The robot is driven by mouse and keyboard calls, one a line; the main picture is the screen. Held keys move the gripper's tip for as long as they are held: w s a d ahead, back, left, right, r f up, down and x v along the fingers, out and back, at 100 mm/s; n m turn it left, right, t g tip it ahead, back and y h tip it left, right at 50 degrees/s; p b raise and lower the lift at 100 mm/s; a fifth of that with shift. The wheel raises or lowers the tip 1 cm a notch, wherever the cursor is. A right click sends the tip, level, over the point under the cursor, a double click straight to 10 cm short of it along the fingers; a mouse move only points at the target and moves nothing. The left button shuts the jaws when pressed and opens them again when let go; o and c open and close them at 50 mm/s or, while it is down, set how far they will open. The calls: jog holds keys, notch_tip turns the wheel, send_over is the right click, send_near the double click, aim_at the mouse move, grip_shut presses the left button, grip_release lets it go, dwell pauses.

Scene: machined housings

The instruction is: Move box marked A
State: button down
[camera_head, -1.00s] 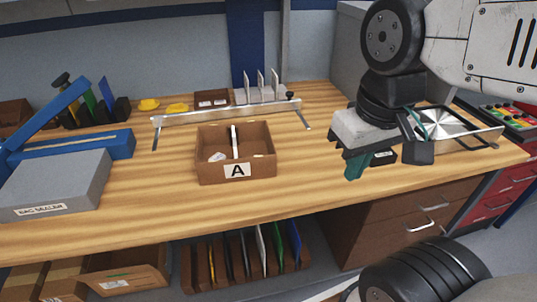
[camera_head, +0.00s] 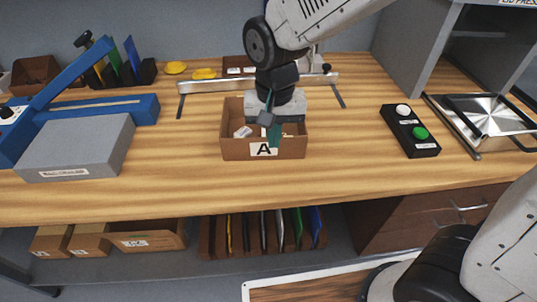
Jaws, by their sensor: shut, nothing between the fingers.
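The box marked A (camera_head: 236,148) is a brown open-topped box on the wooden workbench, with a white label A on its front wall. A small white item (camera_head: 243,132) shows inside it at the left. My gripper (camera_head: 273,138) is over the box, with its teal fingers low in front of or within the box opening, close to the label. It is shut and holds nothing. The gripper body hides the right part of the box's inside. I cannot tell whether the fingers touch the front wall.
A grey bag sealer with a blue arm (camera_head: 75,148) stands at the left. A metal rail (camera_head: 215,86) runs behind the box. A black button panel (camera_head: 410,131) and a metal press plate (camera_head: 488,118) are at the right. The bench (camera_head: 340,155) is clear between box and panel.

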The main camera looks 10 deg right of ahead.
aim_at(269, 165)
jog(key=f, duration=1.1)
jog(key=shift+w+a, duration=0.15)
jog(key=shift+a, duration=0.25)
jog(key=w, duration=0.2)
jog(key=shift+w+d+r, duration=0.1)
jog(key=shift+w, duration=0.8)
jog(key=w, duration=0.4)
jog(key=w+d, duration=0.1)
jog(key=w, duration=0.9)
jog(key=shift+w+d, duration=0.25)
jog(key=shift+s, duration=0.1)
